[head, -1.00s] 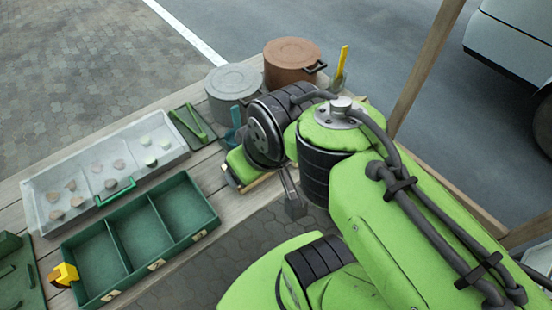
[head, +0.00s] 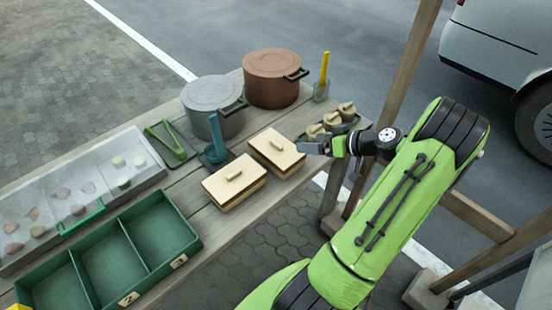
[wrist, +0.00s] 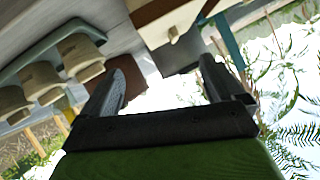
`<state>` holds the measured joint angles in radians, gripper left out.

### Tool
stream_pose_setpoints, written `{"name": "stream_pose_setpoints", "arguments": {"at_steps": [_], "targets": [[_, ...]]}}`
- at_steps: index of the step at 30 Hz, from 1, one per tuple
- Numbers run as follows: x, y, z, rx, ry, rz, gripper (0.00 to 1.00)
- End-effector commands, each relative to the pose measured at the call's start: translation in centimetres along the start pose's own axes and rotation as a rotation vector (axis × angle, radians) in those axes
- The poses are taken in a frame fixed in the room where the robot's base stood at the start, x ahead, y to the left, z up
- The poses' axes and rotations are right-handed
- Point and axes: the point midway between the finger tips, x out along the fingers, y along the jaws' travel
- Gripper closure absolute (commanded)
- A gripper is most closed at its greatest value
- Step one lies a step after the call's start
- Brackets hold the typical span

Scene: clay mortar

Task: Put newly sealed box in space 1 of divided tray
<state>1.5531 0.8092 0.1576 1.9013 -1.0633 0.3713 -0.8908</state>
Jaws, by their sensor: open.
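Two cream boxes with handled lids stand on the table in the head view: a nearer box (head: 233,187) and a farther box (head: 277,153). Both lids are on; I cannot tell which box was newly sealed. The green divided tray (head: 155,280) is at lower left. Its labels 2 and 3 show, its visible compartments are empty, and its left end is cut off. My gripper (head: 312,148) is open and empty, just right of the farther box. In the wrist view, its two fingers (wrist: 165,80) are apart, with part of a box (wrist: 165,22) beyond them.
A tray of cream lidded pieces (head: 330,122) sits at the far right end. A grey pot (head: 212,106) and a brown pot (head: 275,80) stand at the back. A blue-handled tool (head: 215,142), green tongs (head: 168,140) and a clear bin (head: 60,195) lie leftward. A wooden post is at right.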

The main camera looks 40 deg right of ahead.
Motion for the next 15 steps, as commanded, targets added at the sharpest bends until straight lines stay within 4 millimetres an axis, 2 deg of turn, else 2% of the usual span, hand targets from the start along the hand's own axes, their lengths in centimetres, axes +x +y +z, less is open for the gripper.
{"name": "stream_pose_setpoints", "arguments": {"at_steps": [1, 4, 6, 11, 15], "targets": [[1.5, 0.0, 0.3, 0.001, -0.002, -0.005, 0.05], [3.8, 0.0, 0.3, 0.001, -0.002, -0.004, 0.05], [5.0, 0.0, 0.2, 0.002, -0.003, -0.001, 0.05], [6.3, 0.0, 0.1, 0.002, -0.002, 0.000, 0.05], [8.7, -0.2, 0.1, 0.001, -0.003, -0.002, 0.05]]}}
